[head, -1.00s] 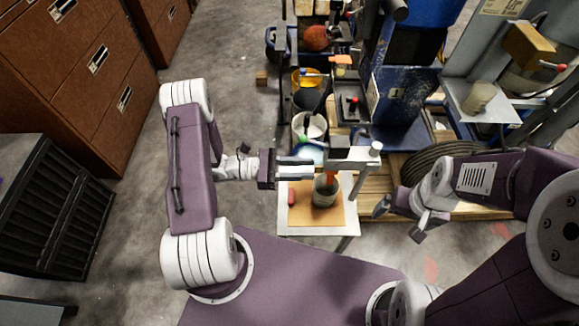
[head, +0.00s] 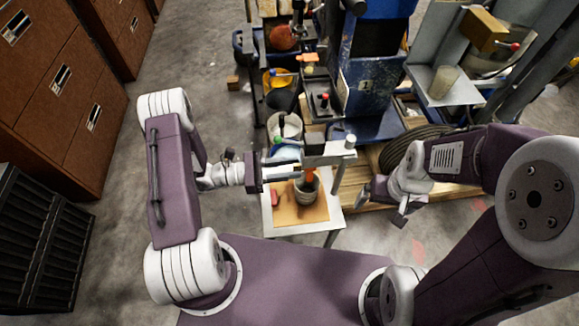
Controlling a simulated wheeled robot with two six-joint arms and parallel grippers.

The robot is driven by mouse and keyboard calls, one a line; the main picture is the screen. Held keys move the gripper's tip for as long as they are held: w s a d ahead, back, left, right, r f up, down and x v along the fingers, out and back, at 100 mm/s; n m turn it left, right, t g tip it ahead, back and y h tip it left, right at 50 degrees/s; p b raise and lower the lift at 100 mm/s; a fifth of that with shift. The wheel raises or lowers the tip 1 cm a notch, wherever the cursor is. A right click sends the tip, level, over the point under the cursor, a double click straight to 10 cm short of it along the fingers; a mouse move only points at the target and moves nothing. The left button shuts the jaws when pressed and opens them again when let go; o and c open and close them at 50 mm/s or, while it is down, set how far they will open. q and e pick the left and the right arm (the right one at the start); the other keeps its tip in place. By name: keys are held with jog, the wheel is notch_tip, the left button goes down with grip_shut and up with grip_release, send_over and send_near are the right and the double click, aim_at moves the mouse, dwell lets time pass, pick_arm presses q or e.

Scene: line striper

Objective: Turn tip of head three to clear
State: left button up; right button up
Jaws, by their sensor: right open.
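A grey bar (head: 328,154) with a pale knob at its right end reaches over a small white-edged table (head: 268,218). An orange-red tip (head: 310,174) hangs below the bar's left end, above a grey cup (head: 306,192). I cannot tell which head number this is. My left gripper (head: 292,170) points right, its fingers at the bar's left end beside the orange-red tip; whether they touch it, or how wide they are, is unclear. My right gripper (head: 380,200) is open and empty, right of the small table.
A red object (head: 275,198) lies on the table's brown board (head: 288,214). Behind are a white bucket (head: 285,128), a blue machine (head: 375,85) and a tire (head: 405,146). Brown drawer cabinets (head: 55,90) stand left.

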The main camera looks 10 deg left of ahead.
pick_arm(q)
grip_shut()
jog(key=n+p, duration=0.3)
jog(key=n, duration=0.6)
jog(key=shift+n+p, duration=1.1)
jog(key=shift+n, duration=3.6)
